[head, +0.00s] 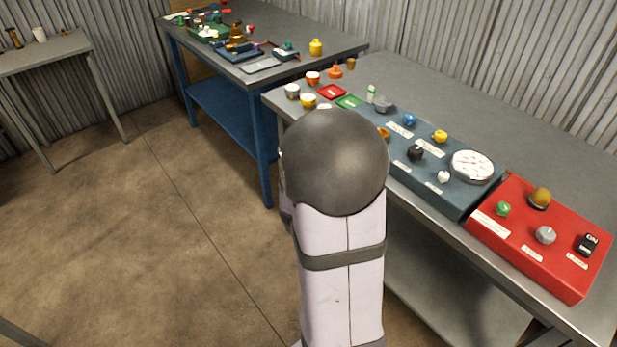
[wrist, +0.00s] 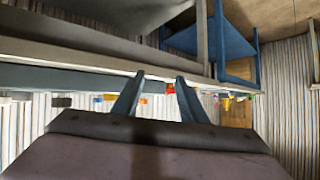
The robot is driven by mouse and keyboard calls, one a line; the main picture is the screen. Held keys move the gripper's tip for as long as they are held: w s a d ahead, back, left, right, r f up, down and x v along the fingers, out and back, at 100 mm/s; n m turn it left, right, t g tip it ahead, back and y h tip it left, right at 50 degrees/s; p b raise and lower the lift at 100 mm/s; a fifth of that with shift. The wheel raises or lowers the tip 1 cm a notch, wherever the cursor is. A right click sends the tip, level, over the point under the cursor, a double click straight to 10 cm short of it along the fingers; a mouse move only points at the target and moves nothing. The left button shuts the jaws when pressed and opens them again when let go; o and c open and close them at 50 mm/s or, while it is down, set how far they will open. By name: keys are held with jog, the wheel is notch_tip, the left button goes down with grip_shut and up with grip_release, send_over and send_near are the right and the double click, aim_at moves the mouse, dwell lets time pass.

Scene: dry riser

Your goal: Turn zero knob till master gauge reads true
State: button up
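A round white dial gauge (head: 472,166) sits on a blue-grey panel (head: 460,203) on the right bench; its reading is too small to tell. Beside it on that panel are a white knob (head: 443,177), a black knob (head: 415,152), a yellow knob (head: 440,136) and a blue knob (head: 408,119). The labels are unreadable, so I cannot tell which is the zero knob. My gripper (wrist: 159,77) shows in the wrist view with its two fingers apart and nothing between them. In the head view my arm hides it.
A red box (head: 515,246) with a green knob (head: 503,209), grey knob (head: 546,235), brass knob (head: 540,198) and ON switch (head: 588,244) stands right of the panel. Cups and red and green trays sit at the bench's far left. A blue-legged table (head: 330,42) holds clutter behind.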

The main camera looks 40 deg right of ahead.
jog(key=shift+w+a+f+n+t+y, duration=0.15)
jog(key=shift+w+a+n+y, duration=0.15)
jog(key=shift+a, duration=0.4)
jog(key=shift+w+a+r+n+t+y, duration=0.1)
jog(key=shift+w+a+n+t+y, duration=0.15)
jog(key=shift+a, duration=0.45)
jog(key=shift+f, duration=0.1)
jog(key=s+a+f+n+g+y, duration=0.2)
jog(key=s+a+f+g+y, duration=0.3)
jog(key=a, duration=0.3)
jog(key=s+a+f+n+g+y, duration=0.2)
jog(key=s+a+f+y, duration=0.25)
jog(key=s+a, duration=0.35)
jog(key=s+a+r+n+g+p, duration=0.3)
jog(key=s+a+r+p, duration=0.2)
jog(key=s+r, duration=0.15)
jog(key=w+a+r+n+t+h+p, duration=0.1)
jog(key=w+a+r+n+p, duration=0.2)
jog(key=r, duration=0.4)
jog(key=shift+w+a+r+t+p, duration=0.2)
jog(key=shift+a+r+t+p, duration=0.15)
jog(key=shift+a+p, duration=0.45)
jog(key=shift+d+f+n, duration=0.1)
jog(key=shift+n, duration=0.15)
